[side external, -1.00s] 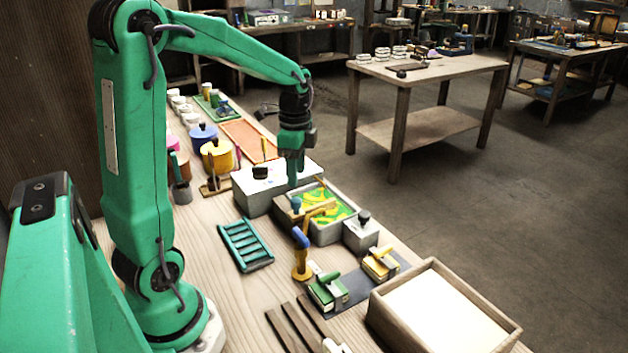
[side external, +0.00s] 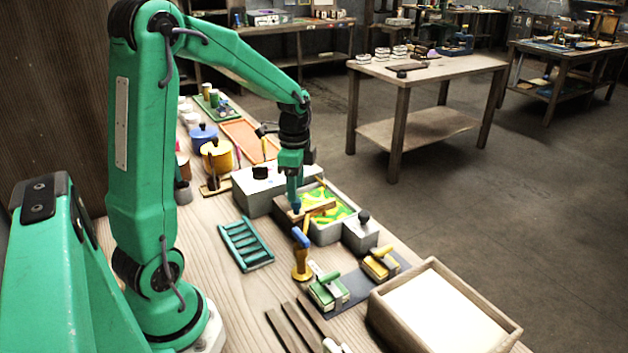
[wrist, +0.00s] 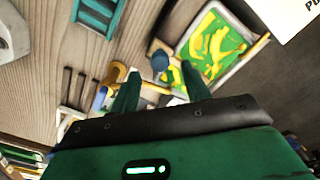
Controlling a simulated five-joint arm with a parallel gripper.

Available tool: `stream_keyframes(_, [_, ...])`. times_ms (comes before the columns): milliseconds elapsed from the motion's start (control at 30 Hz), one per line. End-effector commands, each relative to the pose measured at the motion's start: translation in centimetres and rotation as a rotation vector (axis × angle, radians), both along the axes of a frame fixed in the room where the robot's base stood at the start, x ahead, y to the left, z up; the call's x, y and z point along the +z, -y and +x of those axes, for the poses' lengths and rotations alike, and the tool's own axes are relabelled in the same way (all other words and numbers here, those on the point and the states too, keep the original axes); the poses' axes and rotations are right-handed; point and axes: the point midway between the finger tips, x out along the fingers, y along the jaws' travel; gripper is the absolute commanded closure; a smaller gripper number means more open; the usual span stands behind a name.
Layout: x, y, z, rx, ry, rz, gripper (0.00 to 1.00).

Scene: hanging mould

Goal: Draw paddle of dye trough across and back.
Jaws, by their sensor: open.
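The dye trough (side external: 326,237) is a grey box with green and yellow swirled dye, right of my gripper in the side view; it also shows in the wrist view (wrist: 213,45). The paddle (side external: 321,207) is a wooden bar lying over the trough's near end. Its blue knob (wrist: 160,60) stands at the trough's left edge in the wrist view. My gripper (side external: 296,211) is low at the knob and hides most of it in the side view. In the wrist view my open fingers (wrist: 160,72) are on either side of the knob, with gaps showing.
A grey block with a black knob (side external: 361,231) stands against the trough's right side. A white-topped box (side external: 262,187) is behind it. A yellow stand with a blue top (side external: 301,258) is close in front. A green rack (side external: 245,244) lies left, with bare tabletop around it.

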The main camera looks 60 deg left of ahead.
Motion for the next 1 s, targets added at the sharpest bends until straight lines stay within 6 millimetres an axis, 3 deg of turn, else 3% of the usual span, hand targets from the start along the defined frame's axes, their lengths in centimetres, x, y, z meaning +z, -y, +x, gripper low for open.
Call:
stream_keyframes(300, [-3.0, 0.0, 0.0, 0.000, -0.001, -0.001, 0.53])
stream_keyframes(667, [-3.4, 0.0, 0.0, 0.000, 0.000, 0.000, 0.53])
stream_keyframes(900, [-3.4, 0.0, 0.0, 0.000, 0.000, 0.000, 0.98])
stream_keyframes(1000, [-3.4, 0.0, 0.0, 0.000, 0.000, 0.000, 1.00])
